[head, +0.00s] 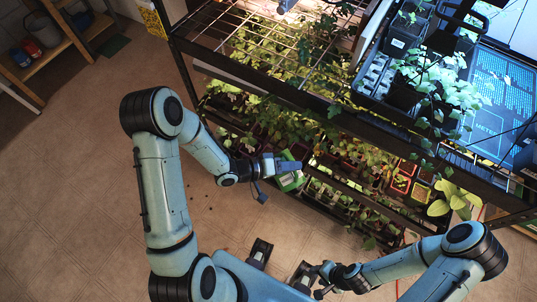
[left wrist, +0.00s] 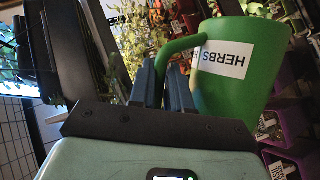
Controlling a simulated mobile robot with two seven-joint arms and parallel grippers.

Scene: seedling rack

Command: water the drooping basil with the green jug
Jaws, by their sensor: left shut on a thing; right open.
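The green jug (head: 290,181) is at the front of the rack's lower shelf in the head view. In the left wrist view the jug (left wrist: 240,65) is large, with a white HERBS label that reads upside down. My left gripper (head: 282,165) is shut on the jug's handle; its dark fingers (left wrist: 166,85) close around it. The jug's inside is hidden. My right gripper (head: 320,283) is open and empty, low and near my base. Many leafy plants (head: 345,190) stand on the lower shelf; I cannot tell which one is the drooping basil.
The dark metal rack (head: 270,70) fills the upper right. Its upper level holds a wire grid, a blue mat (head: 500,95) and a potted trailing plant (head: 430,75). A wooden shelf (head: 60,50) stands at the upper left. The tiled floor (head: 70,200) at left is clear.

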